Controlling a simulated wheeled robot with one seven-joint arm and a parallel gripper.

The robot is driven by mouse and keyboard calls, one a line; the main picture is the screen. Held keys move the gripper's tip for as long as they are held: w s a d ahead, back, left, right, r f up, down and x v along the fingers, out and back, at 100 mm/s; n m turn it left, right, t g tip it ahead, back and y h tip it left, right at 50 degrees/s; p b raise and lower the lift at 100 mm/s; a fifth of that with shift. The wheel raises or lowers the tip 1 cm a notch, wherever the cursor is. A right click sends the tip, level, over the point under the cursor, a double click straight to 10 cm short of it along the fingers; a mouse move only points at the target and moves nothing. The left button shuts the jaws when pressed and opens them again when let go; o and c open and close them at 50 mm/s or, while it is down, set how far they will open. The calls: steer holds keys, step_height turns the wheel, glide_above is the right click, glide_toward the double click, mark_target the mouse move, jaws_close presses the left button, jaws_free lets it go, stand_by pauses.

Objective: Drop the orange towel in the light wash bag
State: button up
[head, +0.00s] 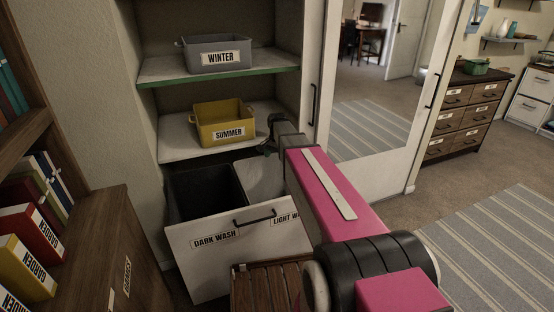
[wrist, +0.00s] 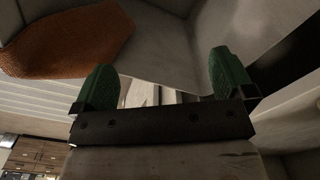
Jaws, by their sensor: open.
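The orange towel (wrist: 70,42) shows in the upper left of the wrist view, against pale grey surfaces. I cannot tell whether these are the inside of the light wash bag. My gripper (wrist: 165,85) is open, its green fingers wide apart with nothing held between them. The towel lies beyond the left finger. In the head view my gripper (head: 268,149) is partly hidden by my arm, over the pulled-out hamper. The light wash bag (head: 258,174) is pale, on the hamper's right side, partly covered by my arm. The towel does not show there.
The black dark wash bag (head: 205,190) is beside the light one, behind the tilted white hamper front (head: 215,262). Above are a yellow SUMMER bin (head: 222,122) and a grey WINTER bin (head: 215,52) on shelves. A wooden slatted piece (head: 262,288) stands in front. Open floor lies right.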

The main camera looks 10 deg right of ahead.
step_height(320, 180, up, 11)
stand_by(0.7)
steer(key=shift+f, duration=0.1)
